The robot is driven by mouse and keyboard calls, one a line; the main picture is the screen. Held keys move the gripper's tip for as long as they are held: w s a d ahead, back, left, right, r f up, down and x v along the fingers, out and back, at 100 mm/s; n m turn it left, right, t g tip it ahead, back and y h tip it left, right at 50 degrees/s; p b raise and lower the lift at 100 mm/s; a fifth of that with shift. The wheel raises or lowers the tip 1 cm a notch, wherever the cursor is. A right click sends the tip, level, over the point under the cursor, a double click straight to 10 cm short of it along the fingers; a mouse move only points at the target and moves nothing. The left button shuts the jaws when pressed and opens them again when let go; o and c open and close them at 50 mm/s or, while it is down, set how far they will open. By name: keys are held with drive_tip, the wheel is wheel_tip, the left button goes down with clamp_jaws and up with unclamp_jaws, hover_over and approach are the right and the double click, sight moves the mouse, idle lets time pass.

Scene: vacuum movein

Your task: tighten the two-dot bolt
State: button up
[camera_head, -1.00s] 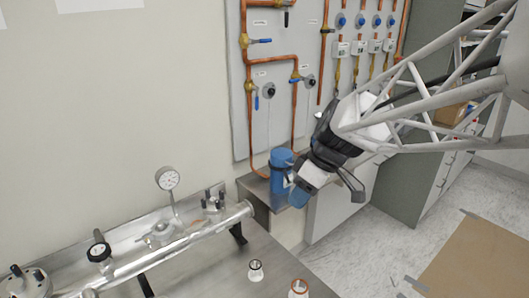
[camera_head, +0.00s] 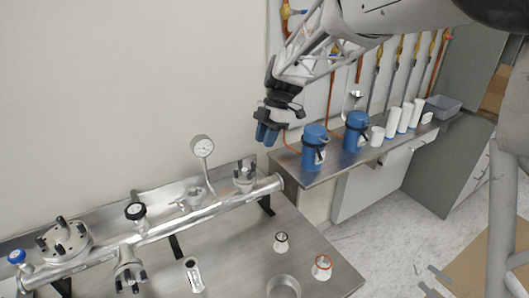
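A metal vacuum pipe (camera_head: 160,232) lies along the steel table against the wall. Flanges with dark upright bolts sit on it: a wide one at the left (camera_head: 62,240), one at the front (camera_head: 130,272) and one at the right end (camera_head: 243,175). Dots on the bolts are too small to make out, so I cannot tell which is the two-dot bolt. My gripper (camera_head: 267,134), dark with blue fingertips, hangs in the air above and right of the right-end flange, apart from it. Its fingertips look close together; I see nothing held, and their gap is unclear.
A pressure gauge (camera_head: 202,147) stands up from the pipe. Small fittings (camera_head: 281,242) (camera_head: 321,266), a metal cup (camera_head: 283,287) and a silver part (camera_head: 193,275) stand on the front table. Blue canisters (camera_head: 314,147) (camera_head: 356,130) and white cylinders (camera_head: 392,123) line the right shelf.

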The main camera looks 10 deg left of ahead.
sight(253, 166)
drive_tip(key=shift+w+a+f+n, duration=0.1)
drive_tip(key=shift+w+a+n, duration=0.15)
drive_tip(key=shift+a, duration=0.15)
drive_tip(key=shift+w+a+f+n, duration=0.1)
drive_tip(key=shift+a+n, duration=0.15)
drive_tip(key=shift+a, duration=0.15)
drive_tip(key=shift+f, duration=0.15)
drive_tip(key=shift+x, duration=3.75)
drive_tip(key=shift+s, duration=0.15)
clamp_jaws()
